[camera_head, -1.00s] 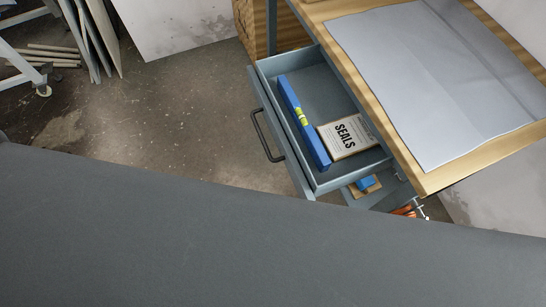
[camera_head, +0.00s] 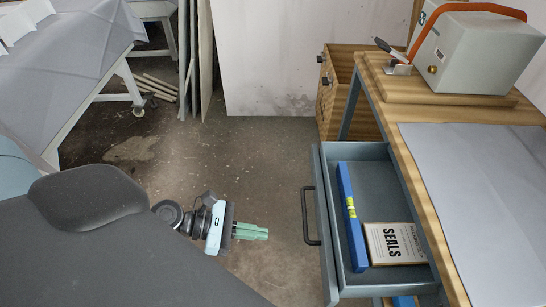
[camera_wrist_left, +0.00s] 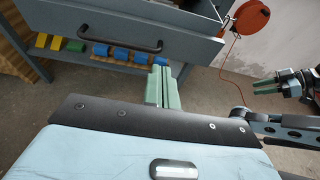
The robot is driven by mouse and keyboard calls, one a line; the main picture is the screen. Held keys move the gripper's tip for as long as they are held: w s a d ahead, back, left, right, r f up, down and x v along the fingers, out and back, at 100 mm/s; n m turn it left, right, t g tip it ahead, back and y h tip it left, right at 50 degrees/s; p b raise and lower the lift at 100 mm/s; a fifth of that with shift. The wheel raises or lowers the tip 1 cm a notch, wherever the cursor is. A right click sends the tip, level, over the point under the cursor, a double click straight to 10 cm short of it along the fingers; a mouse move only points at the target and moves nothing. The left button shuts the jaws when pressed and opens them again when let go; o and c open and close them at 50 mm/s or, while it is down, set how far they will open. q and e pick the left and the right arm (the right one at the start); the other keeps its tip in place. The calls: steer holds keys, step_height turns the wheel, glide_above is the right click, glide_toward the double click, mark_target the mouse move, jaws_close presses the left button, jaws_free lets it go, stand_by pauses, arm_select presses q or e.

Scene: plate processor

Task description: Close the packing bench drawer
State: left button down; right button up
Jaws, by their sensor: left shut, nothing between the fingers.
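The packing bench drawer (camera_head: 327,240) is pulled out from under the wooden bench top (camera_head: 440,225). Its dark bar handle (camera_head: 309,216) faces left. My left gripper (camera_head: 266,233) is shut and empty, left of the drawer front and apart from the handle in the head view. In the left wrist view the grey drawer front (camera_wrist_left: 190,42) and handle (camera_wrist_left: 120,48) lie beyond the green fingertips (camera_wrist_left: 162,64). My right gripper (camera_wrist_left: 266,87) shows small at the right of that view; whether it is open is unclear.
The drawer holds a blue spirit level (camera_head: 351,220) and a SEALS box (camera_head: 395,243). A shelf below holds several coloured blocks (camera_wrist_left: 120,53). A grey machine (camera_head: 475,50) stands on the bench, a wooden cabinet (camera_head: 338,95) behind. The floor (camera_head: 250,165) left of the drawer is clear.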

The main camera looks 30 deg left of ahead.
arm_select(q)
glide_toward(322, 240)
steer(key=x, duration=0.5)
steer(key=shift+w+d, duration=0.1)
steer(key=shift+d, duration=0.05)
steer(key=shift+w+d, duration=0.35)
steer(key=shift+d, duration=0.1)
arm_select(e)
steer(key=shift+s, duration=0.25)
steer(key=shift+w, duration=0.25)
